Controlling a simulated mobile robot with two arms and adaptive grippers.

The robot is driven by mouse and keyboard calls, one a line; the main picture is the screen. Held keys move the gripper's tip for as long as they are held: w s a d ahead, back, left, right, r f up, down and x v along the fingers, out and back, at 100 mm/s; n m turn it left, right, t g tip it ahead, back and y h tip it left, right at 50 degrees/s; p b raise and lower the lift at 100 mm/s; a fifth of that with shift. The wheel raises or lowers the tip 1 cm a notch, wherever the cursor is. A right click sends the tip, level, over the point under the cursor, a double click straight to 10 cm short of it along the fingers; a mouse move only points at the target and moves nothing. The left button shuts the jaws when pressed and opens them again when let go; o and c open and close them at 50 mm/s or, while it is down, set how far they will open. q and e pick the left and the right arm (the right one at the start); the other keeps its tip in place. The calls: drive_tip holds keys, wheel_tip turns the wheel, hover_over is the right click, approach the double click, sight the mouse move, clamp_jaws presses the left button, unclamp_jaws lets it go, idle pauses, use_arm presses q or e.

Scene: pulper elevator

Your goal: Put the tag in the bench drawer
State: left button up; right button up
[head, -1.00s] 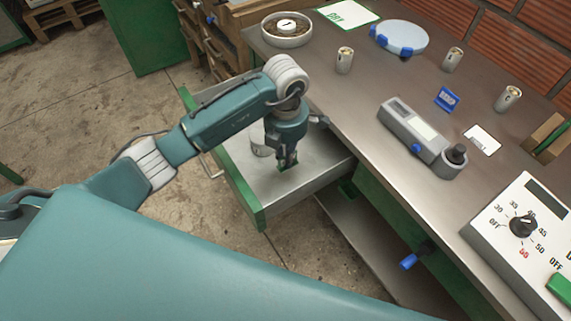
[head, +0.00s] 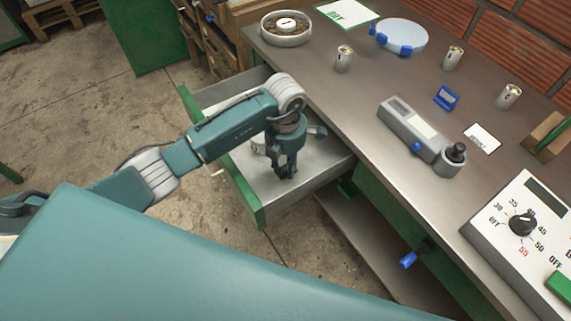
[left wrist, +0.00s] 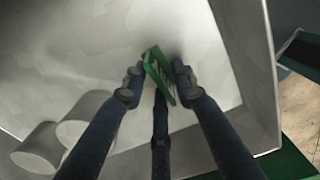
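The tag (left wrist: 160,76) is a small green folded plate. In the left wrist view it sits tilted between the fingertips of my left gripper (left wrist: 159,80), which look closed against its sides. In the head view my left gripper (head: 287,170) points down inside the open bench drawer (head: 306,184), with only a bit of green showing at its tips. The tag is low over the drawer floor; I cannot tell whether it touches it. The drawer's pale bare floor also shows in the left wrist view (left wrist: 70,50). My right gripper is not in view.
Pale cylinders (left wrist: 38,148) stand in the drawer beside my left gripper. The bench top (head: 340,100) carries a blue tag (head: 446,97), a grey handheld device (head: 420,135), several small cans, a white card (head: 482,138) and a dial box (head: 520,225).

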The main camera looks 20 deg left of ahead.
use_arm(q)
wheel_tip(320, 180, up, 12)
drive_tip(key=b, duration=0.1)
drive_tip(key=shift+r, duration=0.2)
idle(0.3)
idle(0.4)
